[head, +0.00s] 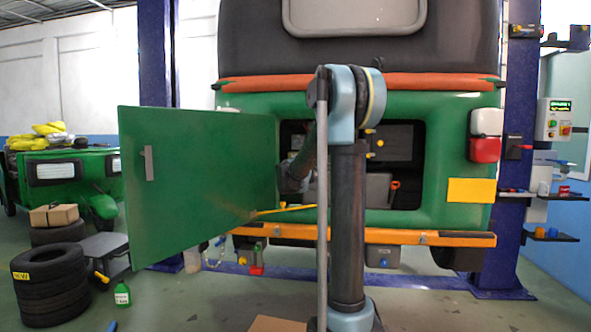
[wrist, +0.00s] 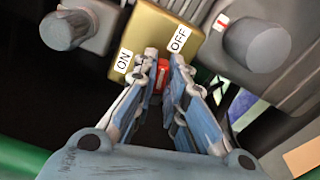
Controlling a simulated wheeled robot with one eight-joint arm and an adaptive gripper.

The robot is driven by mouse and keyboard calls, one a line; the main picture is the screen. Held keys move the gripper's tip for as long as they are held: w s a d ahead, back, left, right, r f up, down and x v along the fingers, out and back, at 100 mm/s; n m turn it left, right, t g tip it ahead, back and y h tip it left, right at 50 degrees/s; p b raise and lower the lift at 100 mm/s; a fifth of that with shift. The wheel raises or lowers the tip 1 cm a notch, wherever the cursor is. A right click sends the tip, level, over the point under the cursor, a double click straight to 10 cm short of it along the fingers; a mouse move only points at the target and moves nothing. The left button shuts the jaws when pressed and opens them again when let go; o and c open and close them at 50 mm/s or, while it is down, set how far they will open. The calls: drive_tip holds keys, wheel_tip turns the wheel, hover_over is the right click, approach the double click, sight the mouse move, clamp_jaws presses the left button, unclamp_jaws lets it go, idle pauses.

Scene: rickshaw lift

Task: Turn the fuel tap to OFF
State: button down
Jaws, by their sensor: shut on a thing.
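In the wrist view the fuel tap's gold body (wrist: 155,38) carries a white ON label (wrist: 124,61) on the left and a white OFF label (wrist: 180,40) on the right. A red tap handle (wrist: 162,77) with a white mark sits below the body, between the labels. My gripper (wrist: 164,57) has its two fingers closed on either side of the red handle. The fingers partly hide the handle, so its exact pointing direction is hard to tell. In the head view my arm reaches into the rickshaw's open rear bay (head: 405,150); the gripper and tap are hidden there.
Grey knobs flank the tap, a left one (wrist: 64,30) and a right one (wrist: 257,42). The green door (head: 200,185) stands open to the left of the bay. An orange bumper (head: 430,238) runs below. Stacked tyres (head: 48,285) stand at the lower left.

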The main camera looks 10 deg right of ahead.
drive_tip(key=shift+d+f+m, duration=0.1)
drive_tip(key=shift+f+m, duration=0.1)
drive_tip(key=shift+m, duration=1.1)
drive_tip(key=c, duration=1.6)
unclamp_jaws()
drive_tip(key=shift+f, duration=0.1)
drive_tip(key=shift+c, duration=0.2)
drive_tip(key=v, duration=1.2)
